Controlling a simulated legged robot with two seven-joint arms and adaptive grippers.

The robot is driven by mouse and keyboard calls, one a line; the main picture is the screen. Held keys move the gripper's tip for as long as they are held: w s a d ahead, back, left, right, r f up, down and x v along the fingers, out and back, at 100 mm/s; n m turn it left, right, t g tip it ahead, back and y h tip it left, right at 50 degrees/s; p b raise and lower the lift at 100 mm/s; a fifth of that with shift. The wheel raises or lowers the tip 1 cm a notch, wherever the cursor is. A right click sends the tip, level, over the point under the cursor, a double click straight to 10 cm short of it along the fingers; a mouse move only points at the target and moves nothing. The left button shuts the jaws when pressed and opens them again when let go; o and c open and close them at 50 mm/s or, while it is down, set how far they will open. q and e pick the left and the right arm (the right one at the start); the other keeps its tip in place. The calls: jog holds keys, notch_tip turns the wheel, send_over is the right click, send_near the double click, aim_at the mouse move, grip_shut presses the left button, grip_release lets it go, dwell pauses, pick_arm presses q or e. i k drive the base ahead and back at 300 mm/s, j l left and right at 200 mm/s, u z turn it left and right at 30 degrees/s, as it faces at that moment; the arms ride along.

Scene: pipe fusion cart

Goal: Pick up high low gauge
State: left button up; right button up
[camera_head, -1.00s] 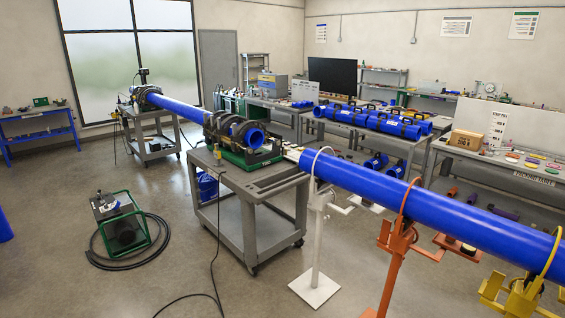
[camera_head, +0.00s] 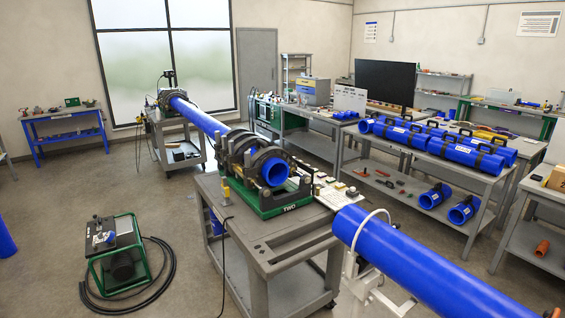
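I cannot pick out the high low gauge for certain; the small tools on the tables are too small to tell apart. The pipe fusion machine (camera_head: 238,155), with a green base and dark clamp rings around a blue pipe end, stands on the grey cart (camera_head: 262,243) near the middle. A pale panel with small coloured items (camera_head: 333,191) lies beside the machine at the right. Neither of my grippers is in view.
A long blue pipe (camera_head: 430,262) runs to the lower right on a white stand (camera_head: 365,283). A green-framed unit (camera_head: 117,262) with a coiled black hose stands on the floor at left. A grey workbench (camera_head: 374,154) holds blue pipe sections. Open floor lies at left.

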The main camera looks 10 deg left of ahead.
aim_at(225, 190)
jog(key=i+j+u, duration=0.15)
jog(key=i+u, duration=0.3)
jog(key=i, duration=0.25)
jog(key=i+u, duration=0.45)
jog(key=i, duration=0.2)
